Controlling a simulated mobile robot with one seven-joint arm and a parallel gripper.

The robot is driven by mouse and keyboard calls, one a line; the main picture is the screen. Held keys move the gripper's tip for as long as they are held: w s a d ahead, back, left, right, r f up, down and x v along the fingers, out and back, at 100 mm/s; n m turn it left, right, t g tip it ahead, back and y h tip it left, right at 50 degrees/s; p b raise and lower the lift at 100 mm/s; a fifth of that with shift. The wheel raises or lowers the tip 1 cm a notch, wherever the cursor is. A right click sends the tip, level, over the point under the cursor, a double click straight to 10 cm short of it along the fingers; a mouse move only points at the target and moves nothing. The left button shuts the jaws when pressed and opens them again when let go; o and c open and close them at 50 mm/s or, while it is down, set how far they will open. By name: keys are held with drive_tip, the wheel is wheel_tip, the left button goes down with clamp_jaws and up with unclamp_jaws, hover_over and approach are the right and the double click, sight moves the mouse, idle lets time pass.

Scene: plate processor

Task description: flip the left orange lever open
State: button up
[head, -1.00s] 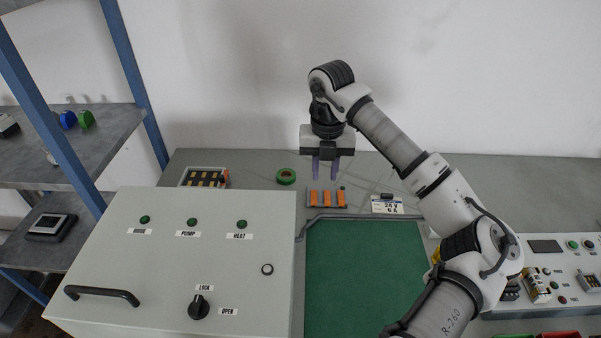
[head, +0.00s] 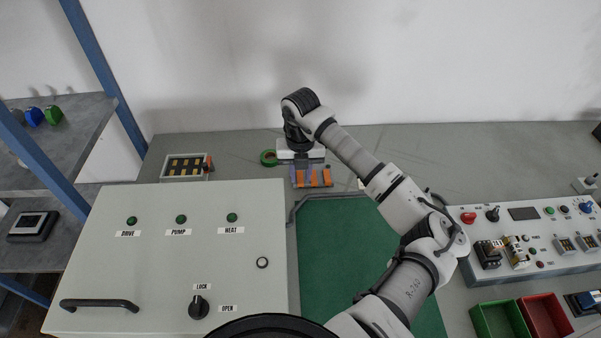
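A small block with three orange levers stands on the bench behind the green mat. The left orange lever (head: 300,179) is partly covered by my gripper; the middle lever (head: 314,179) and right lever (head: 327,178) show more clearly. My gripper (head: 301,174) points down at the left end of the block, its purple fingers low around the left lever. The fingers look apart, with the left lever between or just in front of them. Whether they touch it is not clear at this size.
A green tape roll (head: 268,158) lies just left of my gripper. A grey cabinet (head: 150,260) with a knob and handle fills the front left. The green mat (head: 340,250) is bare. A control panel (head: 540,240) and red and green bins (head: 500,320) stand at right.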

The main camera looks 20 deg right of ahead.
sight(300, 174)
drive_tip(key=shift+f, duration=1.15)
clamp_jaws()
drive_tip(key=shift+w+r, duration=0.1)
drive_tip(key=shift+w, duration=0.05)
drive_tip(key=shift+w+d+r+g, duration=0.1)
drive_tip(key=shift+w+r+g, duration=0.1)
drive_tip(key=shift+g, duration=0.35)
drive_tip(key=shift+w+d+r+g, duration=0.1)
drive_tip(key=shift+r+g, duration=0.05)
drive_tip(key=shift+g, duration=0.4)
drive_tip(key=g, duration=0.1)
drive_tip(key=w+r+g+y, duration=0.1)
drive_tip(key=g, duration=0.1)
drive_tip(key=shift+w+r, duration=0.1)
drive_tip(key=shift+w+d+r+g+y, duration=0.15)
drive_tip(key=shift+w+g, duration=0.15)
drive_tip(key=shift+g, duration=0.4)
drive_tip(key=shift+w+r+g+y, duration=0.15)
drive_tip(key=shift+w+g, duration=0.15)
drive_tip(key=shift+g, duration=0.4)
drive_tip(key=shift+w+g, duration=0.1)
drive_tip(key=shift+g, duration=0.2)
